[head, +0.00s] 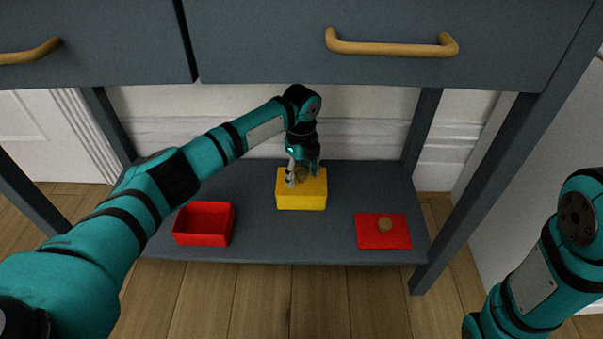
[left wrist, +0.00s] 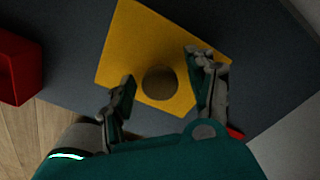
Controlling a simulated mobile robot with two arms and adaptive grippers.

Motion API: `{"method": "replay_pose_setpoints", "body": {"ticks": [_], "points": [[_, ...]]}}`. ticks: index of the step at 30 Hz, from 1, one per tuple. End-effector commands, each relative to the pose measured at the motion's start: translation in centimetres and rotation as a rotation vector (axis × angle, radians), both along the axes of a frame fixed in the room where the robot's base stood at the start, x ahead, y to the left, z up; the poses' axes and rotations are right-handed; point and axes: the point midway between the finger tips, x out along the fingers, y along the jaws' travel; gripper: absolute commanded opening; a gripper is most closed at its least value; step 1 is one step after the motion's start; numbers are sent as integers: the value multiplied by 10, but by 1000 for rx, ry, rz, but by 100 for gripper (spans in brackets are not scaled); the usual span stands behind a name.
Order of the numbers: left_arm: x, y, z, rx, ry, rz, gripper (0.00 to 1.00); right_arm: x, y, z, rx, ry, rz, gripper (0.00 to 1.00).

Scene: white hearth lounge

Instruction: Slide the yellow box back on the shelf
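The yellow box (head: 301,200) sits on the lower shelf (head: 255,235), near the middle. It has a flat yellow top with a round brown knob, which shows in the left wrist view (left wrist: 160,82). My left gripper (head: 303,176) is above the box's top, pointing down. In the left wrist view its two fingers (left wrist: 160,75) are spread apart on either side of the knob, with visible gaps. The fingers hide part of the knob and top in the head view. My right arm shows at the right edge, but its gripper is out of view.
An open red box (head: 204,239) stands left on the shelf. A flat red lid with a brown knob (head: 395,242) lies to the right. Dark drawers with wooden handles (head: 391,46) hang above, and table legs flank the shelf. Bare shelf lies between the objects.

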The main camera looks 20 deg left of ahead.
Motion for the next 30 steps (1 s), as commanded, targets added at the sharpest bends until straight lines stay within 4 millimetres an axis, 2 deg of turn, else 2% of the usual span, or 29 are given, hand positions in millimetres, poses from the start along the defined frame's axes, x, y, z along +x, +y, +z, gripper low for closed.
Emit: {"method": "replay_pose_setpoints", "body": {"ticks": [6, 10, 21, 25, 30], "points": [[0, 0, 1, 0, 0, 0, 57, 2, 0, 0, 3, 5, 2, 40], [1, 0, 12, -1, -3, 1, 57, 2, 0, 0, 2, 4, 0, 40], [1, 0, 88, -1, -3, 0, 57, 0, 0, 0, 1, 1, 0, 40], [1, 0, 107, 0, -2, 1, 57, 0, 0, 0, 0, 1, 0, 40], [0, 0, 119, 0, 0, 0, 57, 0, 0, 0, 0, 1, 0, 40]]}}
